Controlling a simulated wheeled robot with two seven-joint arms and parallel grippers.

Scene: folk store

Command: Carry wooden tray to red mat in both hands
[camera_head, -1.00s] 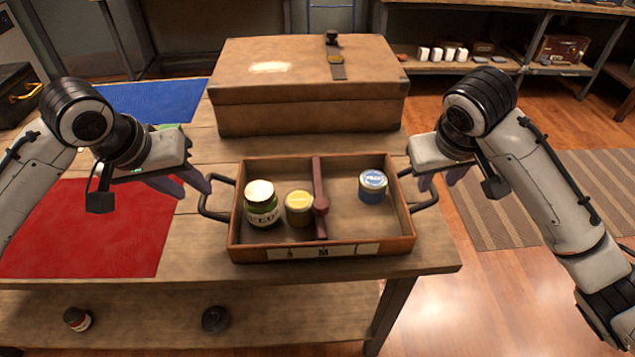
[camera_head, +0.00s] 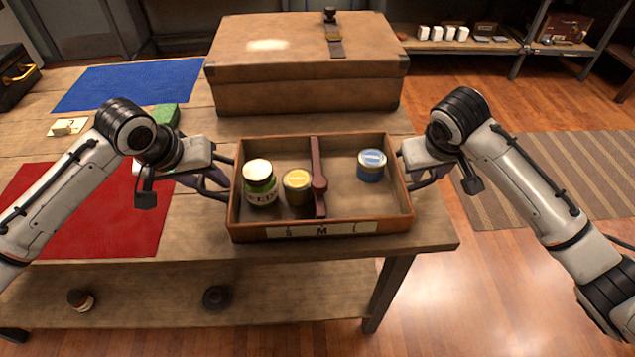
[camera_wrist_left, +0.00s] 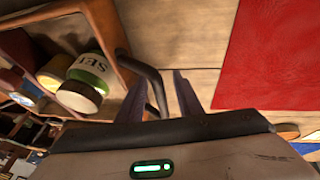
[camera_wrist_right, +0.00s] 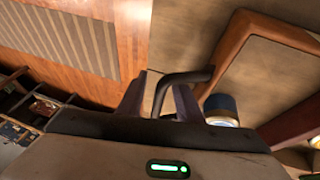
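The wooden tray (camera_head: 245,234) sits on the table at its right part, with a dark handle at each end. It holds a green jar (camera_head: 259,184), a yellow-lidded jar (camera_head: 297,187) and a blue tin (camera_head: 371,166), with a dark red divider bar between. The red mat (camera_head: 130,225) lies flat to the left, partly behind my left arm. My left gripper (camera_head: 208,178) is at the left handle; in the left wrist view the handle (camera_wrist_left: 150,78) is between its parted fingers. My right gripper (camera_head: 432,176) is open likewise around the right handle (camera_wrist_right: 178,78).
A large brown case (camera_head: 305,90) stands behind the tray. A blue mat (camera_head: 130,83) and a green item (camera_head: 166,117) lie at the back left. The table's right edge is close to the tray. A lower shelf (camera_head: 150,292) holds small items.

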